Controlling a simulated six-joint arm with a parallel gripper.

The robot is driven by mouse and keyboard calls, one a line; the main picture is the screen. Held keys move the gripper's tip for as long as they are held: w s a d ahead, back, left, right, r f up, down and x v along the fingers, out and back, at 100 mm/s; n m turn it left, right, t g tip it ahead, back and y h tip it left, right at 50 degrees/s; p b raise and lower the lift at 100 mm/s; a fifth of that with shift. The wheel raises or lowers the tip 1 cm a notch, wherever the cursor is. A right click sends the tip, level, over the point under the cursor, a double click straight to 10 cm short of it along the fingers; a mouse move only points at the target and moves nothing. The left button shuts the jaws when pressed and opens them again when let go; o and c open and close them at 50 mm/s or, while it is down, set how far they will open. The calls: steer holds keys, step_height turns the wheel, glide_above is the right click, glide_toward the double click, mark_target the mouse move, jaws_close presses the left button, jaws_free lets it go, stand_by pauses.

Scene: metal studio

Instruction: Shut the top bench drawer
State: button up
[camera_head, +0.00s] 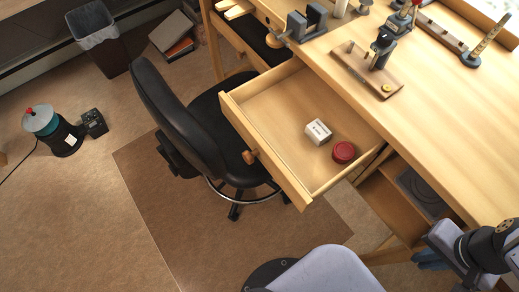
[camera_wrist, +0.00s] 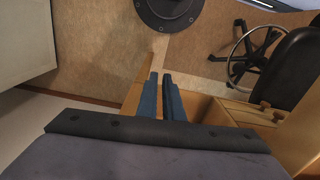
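The top bench drawer (camera_head: 237,116) is pulled well out from under the bench top in the head view. It has light wooden walls and a round knob (camera_head: 250,157) on its front. A small white box (camera_head: 318,131) and a round red tin (camera_head: 344,152) lie inside it. My gripper (camera_head: 428,259) is at the lower right, beside the bench's lower compartment, apart from the drawer front. In the wrist view its two blue fingers (camera_wrist: 161,96) point away, with a narrow gap and nothing between them. Wooden parts show around the fingers; I cannot tell which belong to the drawer.
A black office chair (camera_head: 178,115) stands close to the drawer's front left, on a brown mat (camera_head: 150,200). The bench top (camera_head: 440,110) carries a vise (camera_head: 305,22) and a tool on a wooden base (camera_head: 365,70). Below, an open compartment (camera_head: 390,205) holds a dark tray.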

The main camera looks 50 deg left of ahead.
steer(key=a+r+n+p, duration=0.1)
steer(key=a+n, duration=0.2)
steer(key=a+r+n+p, duration=0.1)
steer(key=a+r+n, duration=0.1)
steer(key=a+n, duration=0.1)
steer(key=w+a+r+n+h+p, duration=0.1)
steer(key=a+r+n+p, duration=0.1)
steer(key=a, duration=0.3)
steer(key=shift+w+r+n, duration=0.1)
steer(key=shift+r+n, duration=0.1)
steer(key=shift+n, duration=0.5)
jaws_close()
steer(key=s+a+r+n+t+p, duration=0.1)
steer(key=s+a+r+n+p, duration=0.25)
steer(key=s+a+n, duration=0.45)
steer(key=s+a+r+n+t+p, duration=0.1)
steer(key=s+a+r+n+p, duration=0.25)
steer(key=a+n, duration=0.75)
steer(key=s+a+r+n+y+p, duration=0.1)
steer(key=s+a+n, duration=0.25)
steer(key=s, duration=0.35)
steer(key=s+a+r+n+p, duration=0.1)
steer(key=s+a+r+n, duration=0.1)
steer(key=s+a+n, duration=0.3)
steer(key=w+f+m+p, duration=0.1)
steer(key=w+f+p, duration=0.3)
steer(key=f, duration=0.6)
steer(key=shift+w+d+m+t, duration=0.35)
steer(key=shift+w+t, duration=0.05)
steer(key=shift+w, duration=0.15)
